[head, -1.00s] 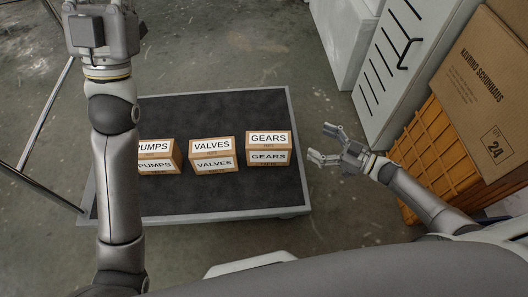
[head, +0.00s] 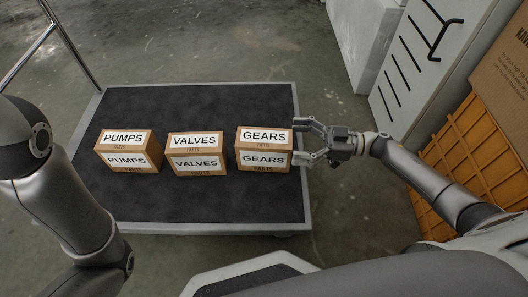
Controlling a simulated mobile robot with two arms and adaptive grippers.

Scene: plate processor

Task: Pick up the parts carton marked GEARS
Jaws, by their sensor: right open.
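The GEARS carton (head: 264,149) is a small brown box with white labels on its top and front. It stands at the right end of a row on the cart's dark deck. My right gripper (head: 302,142) is open just to the right of this carton, its two fingers pointing left at the carton's right side. The fingertips are very close to that side; I cannot tell whether they touch it. My left arm (head: 70,205) shows at the left edge, but its gripper is out of view.
The VALVES carton (head: 197,153) stands left of the GEARS carton with a narrow gap, and the PUMPS carton (head: 128,150) further left. The cart (head: 230,100) has free deck behind and in front. A grey cabinet (head: 420,60) and an orange crate (head: 455,160) stand at the right.

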